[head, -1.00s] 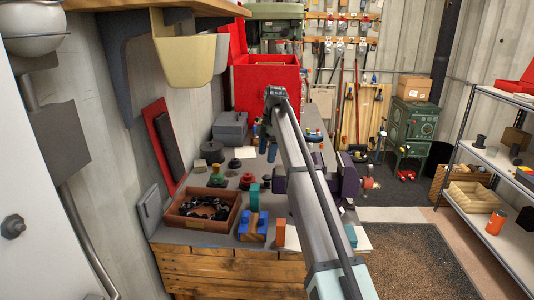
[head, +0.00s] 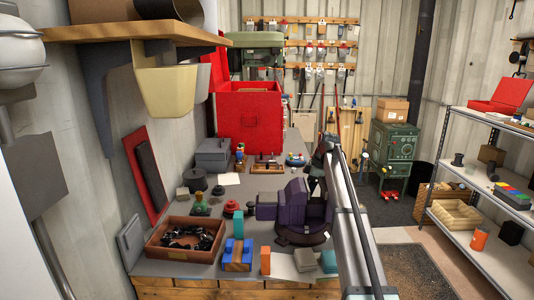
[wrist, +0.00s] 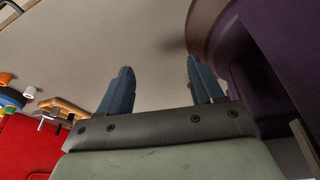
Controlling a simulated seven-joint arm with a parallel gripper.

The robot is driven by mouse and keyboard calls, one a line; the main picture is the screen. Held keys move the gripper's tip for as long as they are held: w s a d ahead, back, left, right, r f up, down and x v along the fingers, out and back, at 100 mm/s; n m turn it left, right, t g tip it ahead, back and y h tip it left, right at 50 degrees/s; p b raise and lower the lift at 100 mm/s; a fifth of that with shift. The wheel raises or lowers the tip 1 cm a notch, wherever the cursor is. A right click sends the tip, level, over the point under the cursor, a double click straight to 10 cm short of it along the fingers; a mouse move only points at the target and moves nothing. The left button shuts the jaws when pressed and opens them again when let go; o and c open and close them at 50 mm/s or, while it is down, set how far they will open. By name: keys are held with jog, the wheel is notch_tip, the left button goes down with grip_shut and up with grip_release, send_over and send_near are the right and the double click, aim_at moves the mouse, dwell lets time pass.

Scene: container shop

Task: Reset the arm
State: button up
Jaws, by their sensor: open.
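My gripper (wrist: 160,88) shows in the wrist view with its two blue-grey fingers spread apart and nothing between them. It is over the plain grey bench top (wrist: 120,40), beside a large purple body at the right edge that looks like the purple vise. In the head view my arm reaches up from the bottom right, to the right of the purple vise (head: 292,205). The fingers are hard to make out there.
A red tool chest (head: 250,120) stands at the back of the bench. A brown tray (head: 158,245) with dark parts, a blue-and-wood block (head: 237,254) and an orange block (head: 265,260) lie at the front. A metal shelf (head: 480,180) stands at right.

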jog(key=s+d+f+m+t, duration=0.1)
jog(key=d+f+m, duration=0.25)
jog(key=d, duration=0.45)
jog(key=s+d+f+m, duration=0.25)
jog(key=d+f, duration=0.25)
jog(key=d, duration=0.3)
jog(key=s+d+f+m+g+h, duration=0.1)
jog(key=s+d+f+m, duration=0.1)
jog(key=s+f, duration=0.8)
jog(key=s+d+f+m+g, duration=0.1)
jog(key=s+f+m, duration=0.35)
jog(key=f, duration=0.85)
jog(key=s+d+f+g+h, duration=0.1)
jog(key=s+d+f+g, duration=0.1)
jog(key=s+f, duration=0.9)
jog(key=s+a+f+m+g+h, duration=0.15)
jog(key=s+a+f, duration=0.25)
jog(key=s+f, duration=0.8)
jog(key=s+a+f+g, duration=0.1)
jog(key=s+a+f, duration=0.1)
jog(key=s+a, duration=0.3)
jog(key=s+a+f+m+g, duration=0.1)
jog(key=s+a, duration=0.4)
jog(key=s, duration=0.8)
jog(key=s+a+f+m+g, duration=0.1)
jog(key=s+a+f, duration=0.2)
jog(key=s, duration=0.7)
jog(key=a, duration=0.2)
jog(key=shift+a, duration=0.4)
